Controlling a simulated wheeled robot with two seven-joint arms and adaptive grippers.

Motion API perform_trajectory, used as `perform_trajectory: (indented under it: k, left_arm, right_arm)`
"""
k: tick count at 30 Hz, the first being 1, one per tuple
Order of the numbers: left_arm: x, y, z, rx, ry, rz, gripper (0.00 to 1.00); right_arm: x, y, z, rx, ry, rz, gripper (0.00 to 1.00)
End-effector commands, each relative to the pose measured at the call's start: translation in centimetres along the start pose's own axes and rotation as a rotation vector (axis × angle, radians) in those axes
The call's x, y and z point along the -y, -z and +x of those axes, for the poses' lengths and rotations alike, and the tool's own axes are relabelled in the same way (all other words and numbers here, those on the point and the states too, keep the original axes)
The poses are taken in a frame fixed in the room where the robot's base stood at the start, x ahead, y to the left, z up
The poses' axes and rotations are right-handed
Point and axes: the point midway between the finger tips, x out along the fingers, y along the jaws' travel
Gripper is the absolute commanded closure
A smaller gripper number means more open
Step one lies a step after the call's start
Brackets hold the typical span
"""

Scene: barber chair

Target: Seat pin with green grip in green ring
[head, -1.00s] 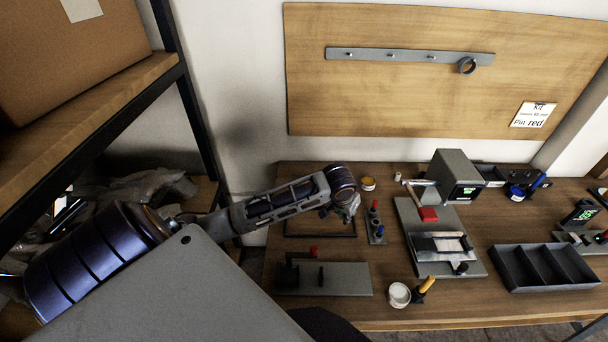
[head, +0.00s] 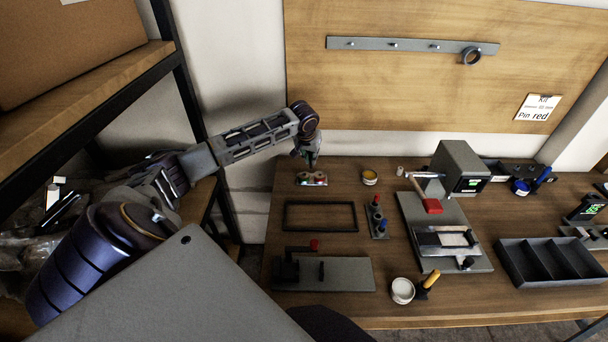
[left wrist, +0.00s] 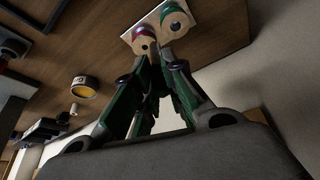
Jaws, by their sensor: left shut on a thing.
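My left gripper (head: 310,160) is over the back left of the table, just above a small pale block with coloured rings (head: 301,180). The left wrist view shows the block (left wrist: 135,37) with a green ring (left wrist: 174,20) and a red ring (left wrist: 143,42). My left fingers (left wrist: 157,62) are shut on the pin with the green grip, which is mostly hidden between them. Its tip points toward the block, close to the rings. I cannot tell whether it touches the green ring. My right gripper is not in view.
An empty black frame (head: 320,201) lies in front of the block. A stand with dark and red knobs (head: 378,224) and a yellow-topped jar (head: 369,177) are to the right. A grey plate fixture (head: 345,274) is nearer. A shelf post (head: 192,85) stands left.

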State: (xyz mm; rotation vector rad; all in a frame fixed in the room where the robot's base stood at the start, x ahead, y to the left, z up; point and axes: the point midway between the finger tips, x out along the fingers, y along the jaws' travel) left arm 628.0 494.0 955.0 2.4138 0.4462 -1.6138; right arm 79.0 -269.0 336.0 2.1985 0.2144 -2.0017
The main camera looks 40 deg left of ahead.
Motion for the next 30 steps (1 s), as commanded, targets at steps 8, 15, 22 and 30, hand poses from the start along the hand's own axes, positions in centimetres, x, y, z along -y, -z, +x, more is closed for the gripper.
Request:
perform_trajectory:
  k: [8, 15, 22, 30]
  left_arm:
    - [3.2, 2.3, -0.7, -0.002, 0.026, -0.059, 1.00]
    - [3.6, 2.6, -0.8, 0.000, 0.028, -0.067, 1.00]
    - [3.6, 2.5, -0.7, 0.000, 0.028, -0.067, 1.00]
    - [3.6, 1.5, 1.5, 0.002, 0.029, -0.065, 1.00]
  right_arm:
    - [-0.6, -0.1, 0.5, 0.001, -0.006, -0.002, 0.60]
    - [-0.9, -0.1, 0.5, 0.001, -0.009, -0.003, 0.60]
    - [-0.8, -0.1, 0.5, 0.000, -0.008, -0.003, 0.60]
    - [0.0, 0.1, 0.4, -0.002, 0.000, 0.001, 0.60]
